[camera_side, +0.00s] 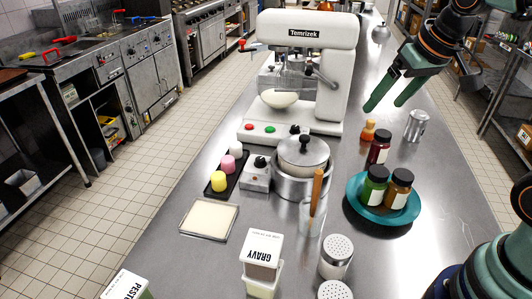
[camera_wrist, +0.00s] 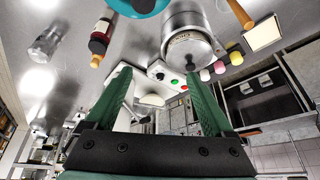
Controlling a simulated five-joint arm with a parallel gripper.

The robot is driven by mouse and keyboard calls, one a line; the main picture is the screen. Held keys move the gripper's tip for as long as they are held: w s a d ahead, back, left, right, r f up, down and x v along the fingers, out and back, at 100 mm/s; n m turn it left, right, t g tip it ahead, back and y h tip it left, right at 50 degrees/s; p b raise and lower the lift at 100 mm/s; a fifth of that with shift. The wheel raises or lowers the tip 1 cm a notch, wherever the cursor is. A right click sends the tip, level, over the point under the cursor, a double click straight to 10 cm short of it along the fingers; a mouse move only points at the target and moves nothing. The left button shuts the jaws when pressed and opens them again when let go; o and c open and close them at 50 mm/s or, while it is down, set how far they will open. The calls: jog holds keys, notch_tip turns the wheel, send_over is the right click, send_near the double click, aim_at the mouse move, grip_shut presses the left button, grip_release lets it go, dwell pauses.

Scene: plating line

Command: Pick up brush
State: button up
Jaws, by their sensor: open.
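The brush (camera_side: 316,190) shows as a wooden handle standing tilted in a clear container (camera_side: 308,222), in front of the steel pot in the side view. Its lower end is hard to make out. The wooden handle also shows in the wrist view (camera_wrist: 241,14), at the top edge, right of the pot. My gripper (camera_side: 386,104) is open and empty, raised above the counter at the upper right, behind and to the right of the brush and well apart from it. In the wrist view its two green fingers (camera_wrist: 158,80) are spread, with nothing between them.
A lidded pot (camera_side: 303,178) stands just behind the brush. A teal plate (camera_side: 369,217) with two jars is to its right, beside a dark red bottle (camera_side: 379,147). A white mixer (camera_side: 335,75) stands farther back. Shakers (camera_side: 336,257) and a gravy box (camera_side: 263,250) are in front.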

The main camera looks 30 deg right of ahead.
jog(key=w+d+m+g, duration=0.1)
jog(key=w+d+m, duration=0.2)
jog(key=w+d, duration=0.3)
jog(key=m+g, duration=0.2)
jog(key=m, duration=0.6)
send_near(373, 121)
jog(key=shift+h, duration=0.3)
jog(key=x, duration=0.6)
jog(key=shift+s+a+f, duration=0.1)
jog(key=shift+a+f, duration=0.3)
jog(key=shift+f, duration=0.05)
jog(key=shift+x, duration=2.85)
grip_shut()
